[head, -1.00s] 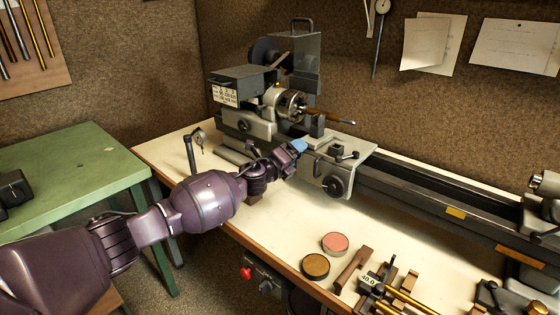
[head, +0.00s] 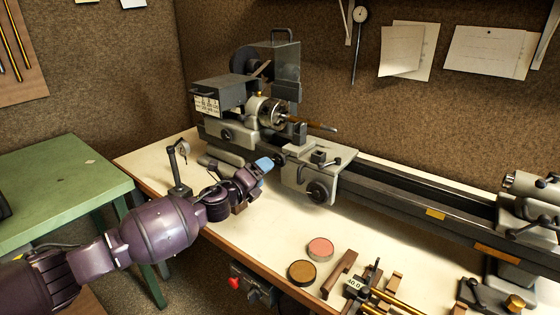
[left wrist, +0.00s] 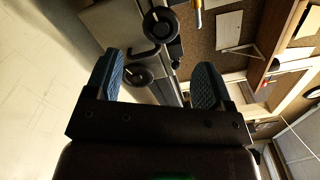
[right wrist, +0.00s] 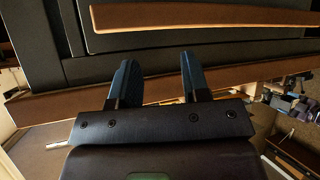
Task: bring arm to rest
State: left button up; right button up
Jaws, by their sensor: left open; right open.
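My left gripper (head: 264,165) is in the head view, above the cream bench top in front of the lathe (head: 270,120). Its blue-padded fingers are apart with nothing between them in the left wrist view (left wrist: 158,82). The lathe's handwheels (left wrist: 160,28) show beyond them. My right gripper is outside the head view. In the right wrist view (right wrist: 153,82) its two fingers are apart and empty, with a dark panel and brown wooden edges (right wrist: 200,16) beyond.
The bench (head: 260,220) holds a pink tin (head: 320,248), a brown tin (head: 302,272), a wooden block (head: 339,272) and brass tubes at the front. A gauge on a stand (head: 180,165) is near the left forearm. A green table (head: 60,185) stands at left.

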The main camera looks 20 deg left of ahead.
pick_arm(q)
jog(key=s+d+f+n+y, duration=0.1)
jog(key=s+d+f+n, duration=0.35)
jog(key=s+n, duration=0.75)
jog(key=s+a+f+n+g+y, duration=0.2)
jog(key=s+a+f+n, duration=0.1)
jog(key=s+f+n, duration=0.4)
jog(key=s+a+f+n+g+y, duration=0.3)
jog(key=s+f+n, duration=0.4)
jog(key=s+f, duration=0.7)
jog(key=s, duration=0.7)
jog(key=shift+f+n+g, duration=0.3)
